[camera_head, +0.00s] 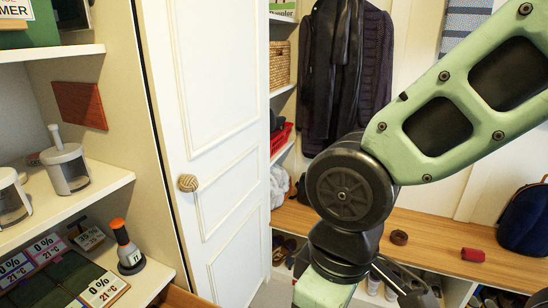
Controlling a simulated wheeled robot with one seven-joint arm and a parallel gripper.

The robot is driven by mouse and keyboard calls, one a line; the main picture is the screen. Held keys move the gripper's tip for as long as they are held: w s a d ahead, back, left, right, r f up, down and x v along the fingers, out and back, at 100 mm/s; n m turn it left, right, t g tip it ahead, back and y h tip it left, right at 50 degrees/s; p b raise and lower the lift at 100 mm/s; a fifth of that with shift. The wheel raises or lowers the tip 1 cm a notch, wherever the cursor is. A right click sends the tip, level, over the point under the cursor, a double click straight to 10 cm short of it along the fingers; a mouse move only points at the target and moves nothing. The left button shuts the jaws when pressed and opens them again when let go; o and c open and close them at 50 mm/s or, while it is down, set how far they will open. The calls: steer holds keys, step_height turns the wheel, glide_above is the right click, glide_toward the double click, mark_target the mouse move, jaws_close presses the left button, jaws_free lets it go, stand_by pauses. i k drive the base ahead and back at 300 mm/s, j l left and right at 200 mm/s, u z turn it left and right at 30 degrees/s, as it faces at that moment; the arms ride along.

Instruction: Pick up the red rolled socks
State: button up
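The red rolled socks appear to be the small red roll (472,255) lying on the wooden bench at the right, left of a dark blue bag. Nothing touches them. My green and black arm comes in from the upper right, bends at a black joint and runs down past the bottom edge, left of the red roll. My gripper's fingers cannot be made out in this view.
A brown round item (399,237) lies on the bench (430,232) left of the red roll. The dark blue bag (527,220) stands at the right edge. Shoes sit in cubbies below. Dark coats (345,70) hang behind. A white door (205,130) and shelves fill the left.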

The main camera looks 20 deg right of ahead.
mark_target(477, 256)
steer(key=z, duration=1.75)
steer(key=i+j, duration=0.15)
steer(key=i, duration=0.3)
steer(key=i+j+z, duration=0.15)
steer(key=i, duration=0.35)
steer(key=i+j, duration=0.2)
steer(key=i, duration=0.25)
